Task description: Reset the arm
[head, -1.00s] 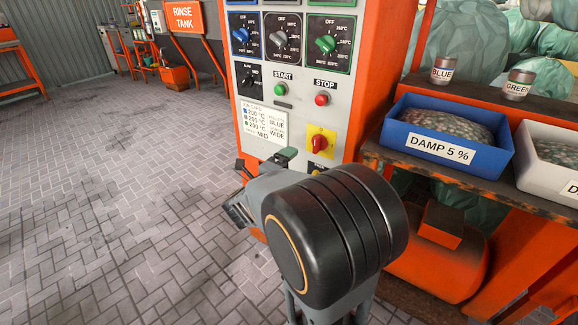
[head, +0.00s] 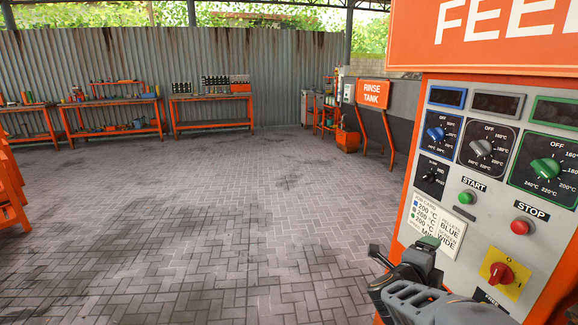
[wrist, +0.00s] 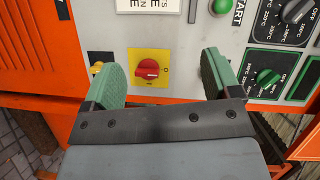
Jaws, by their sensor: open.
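My gripper (head: 404,252) shows at the lower right of the head view, in front of the control panel (head: 462,262). In the wrist view my gripper (wrist: 165,75) has its two green finger pads wide apart with nothing between them. The red switch on its yellow plate (wrist: 149,69) shows behind the gap between the pads. The gripper appears apart from the panel, though the exact distance is hard to tell. Part of my arm is cut off by the head view's bottom edge.
The panel carries a green start button (head: 467,197), a red stop button (head: 521,226), several dials and a job card (head: 438,226). A rinse tank sign (head: 373,94) and orange workbenches (head: 210,98) stand far back. The paved floor (head: 200,220) at left and centre is clear.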

